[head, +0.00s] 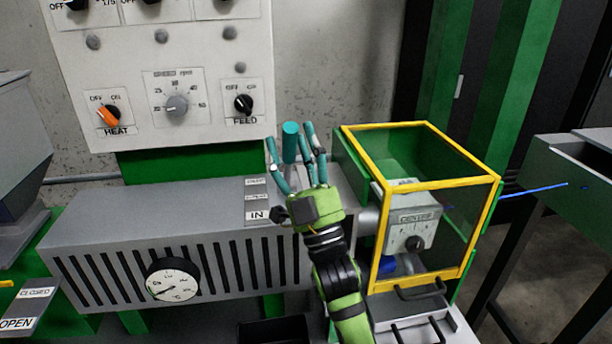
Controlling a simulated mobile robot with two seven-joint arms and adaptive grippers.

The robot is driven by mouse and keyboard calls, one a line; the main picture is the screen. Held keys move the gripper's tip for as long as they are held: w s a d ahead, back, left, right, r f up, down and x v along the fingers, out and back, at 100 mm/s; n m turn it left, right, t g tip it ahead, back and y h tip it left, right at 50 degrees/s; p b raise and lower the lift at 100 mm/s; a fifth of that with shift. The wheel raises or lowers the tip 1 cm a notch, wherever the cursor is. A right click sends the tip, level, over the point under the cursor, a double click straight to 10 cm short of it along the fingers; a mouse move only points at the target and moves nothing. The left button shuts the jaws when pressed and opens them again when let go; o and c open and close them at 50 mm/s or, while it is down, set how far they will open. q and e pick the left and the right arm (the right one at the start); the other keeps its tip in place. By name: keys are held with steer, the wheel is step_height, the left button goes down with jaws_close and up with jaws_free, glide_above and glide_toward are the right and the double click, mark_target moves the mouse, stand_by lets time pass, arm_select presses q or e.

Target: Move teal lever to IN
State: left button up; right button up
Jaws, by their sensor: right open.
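The teal lever (290,142) shows as an upright teal cylinder above the right end of the grey machine housing. Its lower part is hidden behind my right gripper. My right gripper (293,152) is open, with its teal fingers spread on either side of the lever. I cannot tell whether they touch it. The IN label (258,215) is on the housing to the left of the gripper's palm, with further small labels above it. My left gripper is not in view.
A control panel (205,135) with knobs stands behind. A yellow-framed guard box (480,235) is close on the right of my right arm. A round dial gauge (172,282) is on the slotted housing front (100,240). A blue cable (535,191) runs out to the right.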

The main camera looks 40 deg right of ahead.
steer(key=v, duration=1)
steer(key=shift+s+f, duration=0.25)
steer(key=shift+f, duration=0.05)
steer(key=shift+a, duration=0.1)
